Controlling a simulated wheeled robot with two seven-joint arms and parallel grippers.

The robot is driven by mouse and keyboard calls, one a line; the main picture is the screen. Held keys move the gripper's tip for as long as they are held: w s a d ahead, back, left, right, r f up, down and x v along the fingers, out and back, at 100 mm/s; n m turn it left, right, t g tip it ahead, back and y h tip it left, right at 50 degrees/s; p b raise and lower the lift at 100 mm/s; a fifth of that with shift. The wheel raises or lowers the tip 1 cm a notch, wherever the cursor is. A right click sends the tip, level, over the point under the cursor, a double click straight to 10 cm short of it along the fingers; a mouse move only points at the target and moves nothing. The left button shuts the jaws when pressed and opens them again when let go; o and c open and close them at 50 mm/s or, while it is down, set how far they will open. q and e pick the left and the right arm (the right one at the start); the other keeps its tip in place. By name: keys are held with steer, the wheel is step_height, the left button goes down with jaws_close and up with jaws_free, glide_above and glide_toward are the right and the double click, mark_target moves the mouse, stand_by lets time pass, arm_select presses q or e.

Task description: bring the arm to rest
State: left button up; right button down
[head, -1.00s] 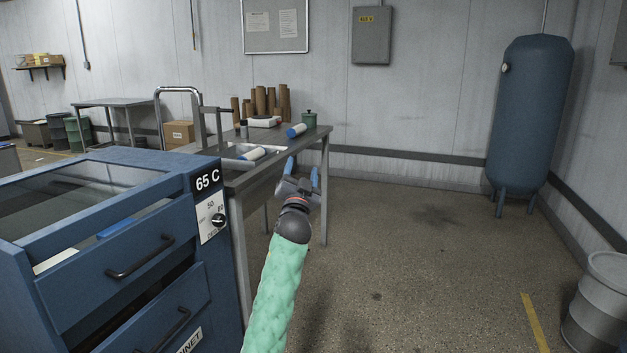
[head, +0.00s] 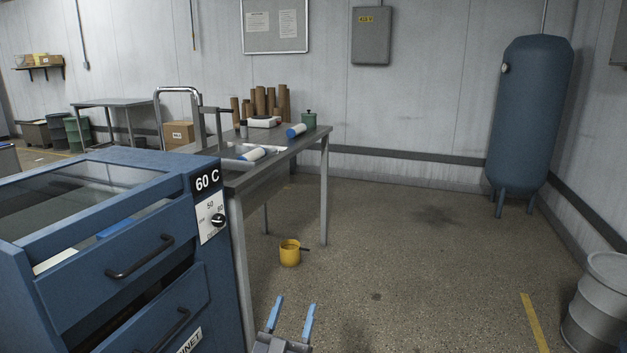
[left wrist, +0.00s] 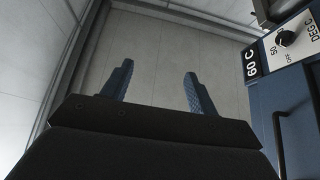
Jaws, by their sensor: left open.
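My left gripper (head: 291,315) is at the bottom of the head view, low over the floor and just right of the blue cabinet (head: 222,270). Its two blue fingers point up in the picture, stand apart and have nothing between them. The cabinet's display reads 60 C. My right gripper is in neither view.
A grey drum (head: 596,305) is at right. The middle floor is clear.

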arm_select(q)
steer(key=s+f+n+g+y, duration=0.1)
steer(key=s+f+g, duration=0.1)
steer(key=s+f, duration=0.7)
steer(key=s+f+g, duration=0.2)
steer(key=s+f, duration=0.5)
steer(key=f, duration=0.5)
steer(key=s+a+r+g+y+p, duration=0.2)
steer(key=s+a+r+g+p, duration=0.3)
steer(key=s+g+p, duration=0.3)
steer(key=s+a+r+g+y+p, duration=0.2)
steer(key=s+a+r+g+p, duration=0.2)
steer(key=p, duration=1)
steer(key=s+r+g, duration=0.3)
steer(key=s+g, duration=0.2)
steer(key=s, duration=0.1)
steer(key=shift+a+r+y, duration=0.15)
steer(key=shift+a+y, duration=0.2)
steer(key=shift+y, duration=0.05)
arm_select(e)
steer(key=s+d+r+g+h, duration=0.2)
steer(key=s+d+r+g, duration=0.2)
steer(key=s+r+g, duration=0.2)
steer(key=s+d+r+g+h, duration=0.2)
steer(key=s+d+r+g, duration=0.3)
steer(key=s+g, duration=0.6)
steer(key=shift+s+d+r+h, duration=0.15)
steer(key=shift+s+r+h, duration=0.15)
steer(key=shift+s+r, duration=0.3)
